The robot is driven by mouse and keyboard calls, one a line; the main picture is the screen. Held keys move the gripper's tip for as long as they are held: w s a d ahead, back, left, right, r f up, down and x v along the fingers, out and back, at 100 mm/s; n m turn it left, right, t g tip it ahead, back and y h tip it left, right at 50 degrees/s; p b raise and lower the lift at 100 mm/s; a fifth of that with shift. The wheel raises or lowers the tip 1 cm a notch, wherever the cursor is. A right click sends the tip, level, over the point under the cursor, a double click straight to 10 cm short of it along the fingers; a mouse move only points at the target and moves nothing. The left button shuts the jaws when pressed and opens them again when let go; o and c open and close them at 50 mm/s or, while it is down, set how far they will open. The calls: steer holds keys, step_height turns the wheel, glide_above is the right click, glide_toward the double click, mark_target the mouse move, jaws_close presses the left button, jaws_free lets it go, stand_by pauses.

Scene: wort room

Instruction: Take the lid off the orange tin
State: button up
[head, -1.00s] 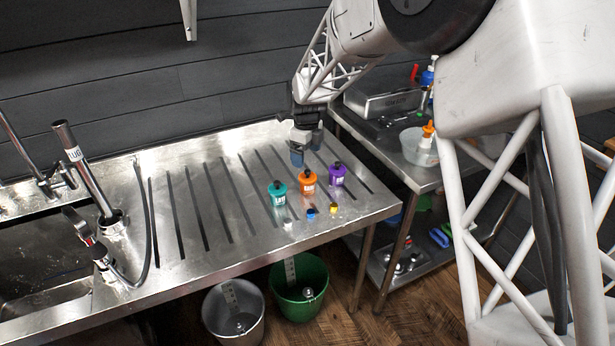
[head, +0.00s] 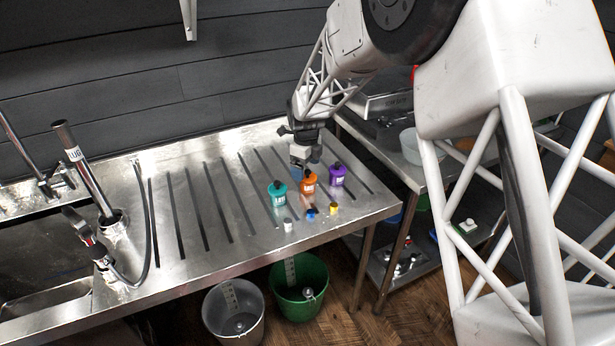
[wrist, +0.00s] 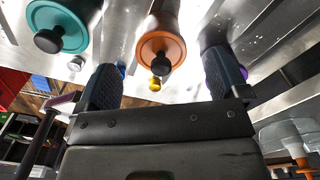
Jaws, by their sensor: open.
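The orange tin (head: 308,186) stands upright on the steel draining counter, between a teal tin (head: 278,195) and a purple tin (head: 337,174). Its orange lid (wrist: 161,53) has a black knob (wrist: 163,58), and the lid is on the tin. My gripper (head: 306,165) is open and empty, just behind and above the orange tin. In the wrist view its two dark fingers (wrist: 169,85) are spread apart, with the orange lid ahead between and beyond them. The fingertips are partly hidden in the head view.
Small white, blue and yellow (head: 333,209) pieces lie on the counter (head: 230,255) in front of the tins. A sink with taps (head: 90,180) is at left. Grey and green buckets (head: 300,300) stand below. A side bench holds a white bowl (head: 410,147).

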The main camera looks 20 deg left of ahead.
steer(key=shift+f, duration=1.25)
steer(key=c, duration=1)
steer(key=shift+r, duration=0.1)
steer(key=shift+r, duration=0.75)
step_height(320, 180, up, 2)
steer(key=s+d, duration=0.3)
steer(key=s, duration=0.1)
steer(key=s+d+r, duration=0.1)
steer(key=s+d, duration=0.1)
steer(key=s, duration=0.3)
steer(key=s+d, duration=0.3)
steer(key=s, duration=0.1)
steer(key=shift+s+d+r, duration=0.15)
steer(key=shift+s+d, duration=0.1)
steer(key=shift+d, duration=0.1)
